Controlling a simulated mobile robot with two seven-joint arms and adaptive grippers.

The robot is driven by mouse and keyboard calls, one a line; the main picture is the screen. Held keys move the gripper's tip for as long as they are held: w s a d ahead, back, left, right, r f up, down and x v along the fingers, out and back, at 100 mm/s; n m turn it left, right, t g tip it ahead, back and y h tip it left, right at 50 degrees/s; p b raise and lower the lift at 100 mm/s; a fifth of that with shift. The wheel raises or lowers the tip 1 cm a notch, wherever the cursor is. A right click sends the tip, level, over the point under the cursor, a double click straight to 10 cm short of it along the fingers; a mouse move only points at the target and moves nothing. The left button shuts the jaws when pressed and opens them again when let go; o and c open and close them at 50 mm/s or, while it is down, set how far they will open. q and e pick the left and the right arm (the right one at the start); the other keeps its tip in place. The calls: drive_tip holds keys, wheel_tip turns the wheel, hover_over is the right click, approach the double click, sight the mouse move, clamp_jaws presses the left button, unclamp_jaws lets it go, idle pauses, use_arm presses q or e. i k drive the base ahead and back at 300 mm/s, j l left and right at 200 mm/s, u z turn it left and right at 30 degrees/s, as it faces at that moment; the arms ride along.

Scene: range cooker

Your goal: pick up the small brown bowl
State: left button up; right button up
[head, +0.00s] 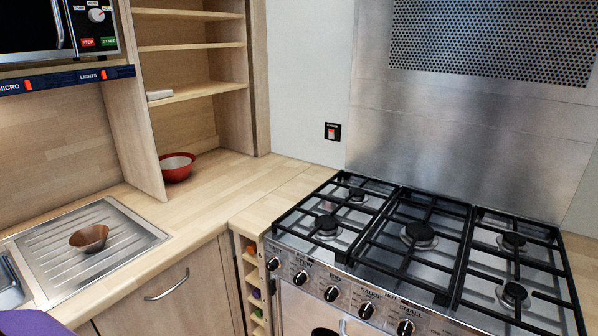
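The small brown bowl (89,238) sits on the ribbed steel drainboard (52,261) of the sink, at the lower left of the head view. It looks slightly tilted, and its inside is partly visible. Nothing is touching it apart from the drainboard. Neither of my grippers can be made out in the head view.
A red bowl (178,167) with a pale inside stands on the wooden counter (222,182) near the shelves. The gas range (409,248) with black grates fills the right. A microwave (62,27) hangs at the upper left. The counter between the drainboard and range is clear.

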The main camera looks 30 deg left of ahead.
sight(91, 240)
drive_tip(key=u, duration=2.3)
drive_tip(key=i+l+z, duration=0.15)
drive_tip(key=i, duration=0.3)
drive_tip(key=i+l+z, duration=0.15)
drive_tip(key=i, duration=0.35)
drive_tip(key=i+l+z, duration=0.15)
drive_tip(key=i, duration=0.3)
